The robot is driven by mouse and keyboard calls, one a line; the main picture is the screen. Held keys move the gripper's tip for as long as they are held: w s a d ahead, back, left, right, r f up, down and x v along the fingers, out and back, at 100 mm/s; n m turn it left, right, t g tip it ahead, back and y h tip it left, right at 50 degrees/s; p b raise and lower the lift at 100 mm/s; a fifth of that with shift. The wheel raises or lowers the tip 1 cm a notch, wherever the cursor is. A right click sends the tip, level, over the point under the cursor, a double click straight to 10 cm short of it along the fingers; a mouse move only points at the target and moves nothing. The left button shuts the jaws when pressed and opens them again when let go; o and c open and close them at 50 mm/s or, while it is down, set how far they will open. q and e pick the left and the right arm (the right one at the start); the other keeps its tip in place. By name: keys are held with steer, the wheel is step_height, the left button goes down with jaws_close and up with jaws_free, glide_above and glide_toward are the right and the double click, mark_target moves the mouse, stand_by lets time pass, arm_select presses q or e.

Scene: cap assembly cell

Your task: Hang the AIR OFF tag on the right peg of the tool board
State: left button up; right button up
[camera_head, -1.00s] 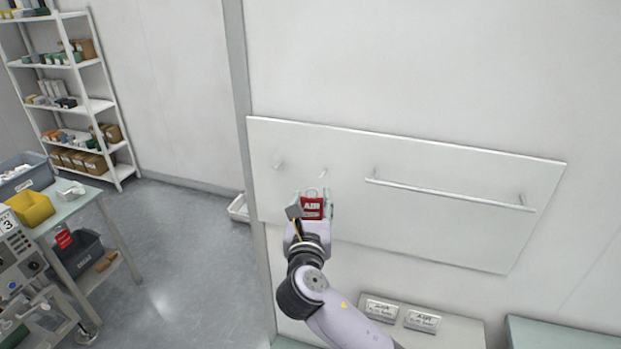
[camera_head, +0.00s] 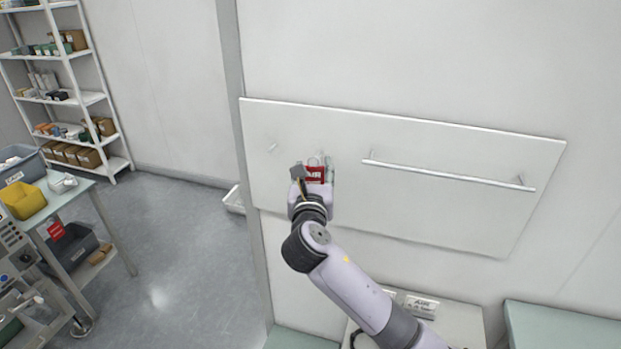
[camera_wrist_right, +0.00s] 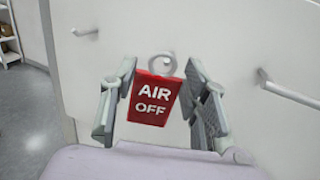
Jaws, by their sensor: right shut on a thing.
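The red AIR OFF tag (camera_head: 315,174) is upright between the fingers of my right gripper (camera_head: 314,168), which is shut on it, in front of the white tool board (camera_head: 450,215). In the right wrist view the tag (camera_wrist_right: 154,98) faces me with its pale ring (camera_wrist_right: 163,64) on top. The right peg (camera_wrist_right: 168,56) shows at the ring; I cannot tell whether the ring is around it or only in front of it. The left peg (camera_head: 272,146) is bare. My left gripper is not in view.
A horizontal rail (camera_head: 445,174) sticks out of the board to the right of the tag. Labelled plates (camera_head: 421,306) lie on a pale surface below the board. A bench with a yellow bin (camera_head: 22,200) and a shelf rack (camera_head: 75,98) stand at the left.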

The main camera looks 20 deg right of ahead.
mark_target(317, 168)
steer(key=shift+w+d+f+b, duration=0.15)
steer(key=shift+w+d+b, duration=0.35)
steer(key=shift+w, duration=0.2)
steer(key=shift+w+d+f+b, duration=0.15)
steer(key=shift+w+d+b, duration=0.15)
steer(key=shift+b, duration=0.25)
steer(key=shift+w+d, duration=0.1)
steer(key=shift+w, duration=0.15)
steer(key=shift+w+d+f+p, duration=0.15)
steer(key=shift+w+d+p, duration=0.1)
steer(key=shift+w+p, duration=0.15)
steer(key=shift+f, duration=0.15)
steer(key=o, duration=1)
